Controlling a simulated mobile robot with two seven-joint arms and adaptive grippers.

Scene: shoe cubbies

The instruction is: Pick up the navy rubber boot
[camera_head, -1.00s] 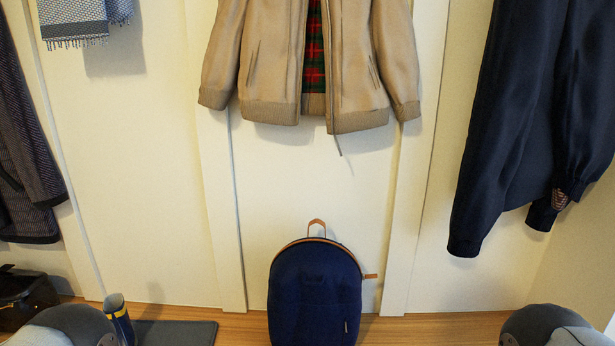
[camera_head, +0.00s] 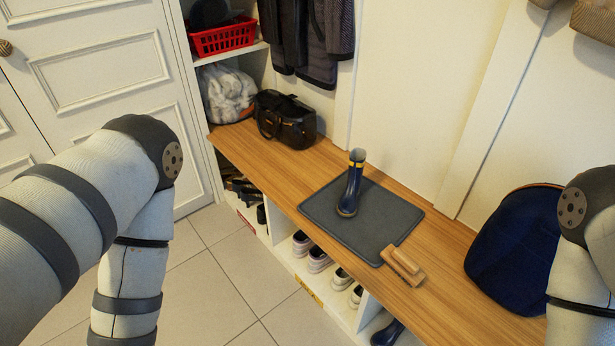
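A navy rubber boot (camera_head: 351,188) with a yellow band near its top stands upright on a dark grey mat (camera_head: 399,211) on the wooden bench. A dark navy item (camera_head: 387,332), which looks like the toe of another boot, shows at the cubby opening below the bench, at the bottom edge of the picture. My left arm is at the left, over the floor, and my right arm is at the right edge in front of the backpack. Both grippers are outside the picture. Nothing covers the boot on the mat.
A wooden-backed brush (camera_head: 403,266) lies at the mat's front right corner. A navy backpack (camera_head: 516,250) stands on the bench at right, a black bag (camera_head: 285,119) at its far left end. Shoes (camera_head: 318,260) fill cubbies below. The tiled floor in front is clear.

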